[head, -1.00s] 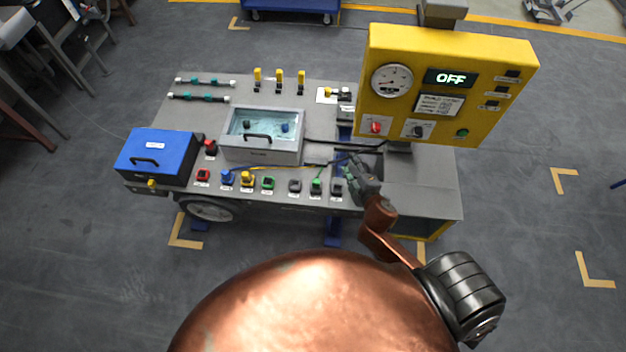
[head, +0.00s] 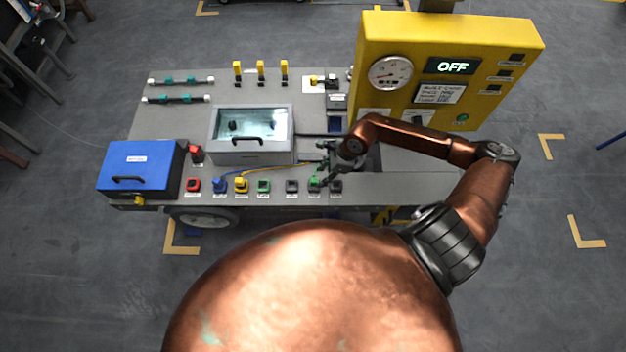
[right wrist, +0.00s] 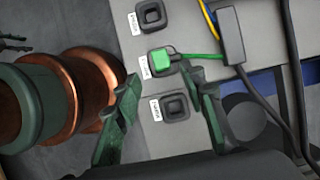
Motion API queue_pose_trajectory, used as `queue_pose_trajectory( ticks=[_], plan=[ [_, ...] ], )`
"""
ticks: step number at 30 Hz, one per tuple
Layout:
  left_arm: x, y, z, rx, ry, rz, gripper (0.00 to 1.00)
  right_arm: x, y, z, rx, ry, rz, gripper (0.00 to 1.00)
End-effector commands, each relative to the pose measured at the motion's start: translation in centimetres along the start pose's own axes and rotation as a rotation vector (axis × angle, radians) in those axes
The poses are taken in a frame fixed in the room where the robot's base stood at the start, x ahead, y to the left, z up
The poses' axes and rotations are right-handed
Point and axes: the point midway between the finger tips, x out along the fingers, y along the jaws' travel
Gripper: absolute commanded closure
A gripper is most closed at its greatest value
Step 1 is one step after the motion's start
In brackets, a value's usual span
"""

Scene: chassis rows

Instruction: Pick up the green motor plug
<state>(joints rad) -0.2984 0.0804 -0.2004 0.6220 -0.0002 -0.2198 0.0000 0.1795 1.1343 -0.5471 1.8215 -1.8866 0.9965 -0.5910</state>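The green motor plug (head: 315,182) sits in a dark socket in the front row of the grey bench. In the right wrist view the plug (right wrist: 160,60) is a green block with a green cable running right to a dark cable sleeve. My right gripper (head: 326,165) is over the bench beside the plug and partly covers that area. In the right wrist view my right gripper (right wrist: 163,80) is open and empty, its two fingers spread apart. The plug lies just beyond the gap between the fingertips. My left gripper is not in view.
An empty socket (right wrist: 175,107) is close to the fingers. A clear-lidded box (head: 249,157) and the yellow control panel (head: 480,110), reading OFF, stand behind. Dark cables (right wrist: 288,70) run nearby.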

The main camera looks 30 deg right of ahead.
Motion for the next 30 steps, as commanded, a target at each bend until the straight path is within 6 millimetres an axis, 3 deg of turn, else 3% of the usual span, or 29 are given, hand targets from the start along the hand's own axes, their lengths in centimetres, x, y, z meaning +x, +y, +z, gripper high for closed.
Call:
queue_pose_trajectory(
  ticks=[6,15,23,30],
  plan=[
    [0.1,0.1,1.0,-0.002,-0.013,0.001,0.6,2.5,-0.1,0.6,-0.001,-0.006,0.003,0.62],
    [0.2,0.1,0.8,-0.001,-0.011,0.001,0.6,6.3,-0.3,0.7,0.002,-0.006,0.004,0.62],
    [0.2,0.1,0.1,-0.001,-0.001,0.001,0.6,6.5,-0.4,0.5,0.004,-0.005,0.002,0.62],
    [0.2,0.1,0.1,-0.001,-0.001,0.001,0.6,6.5,-0.4,0.6,0.004,-0.006,0.002,0.77]
  ],
)
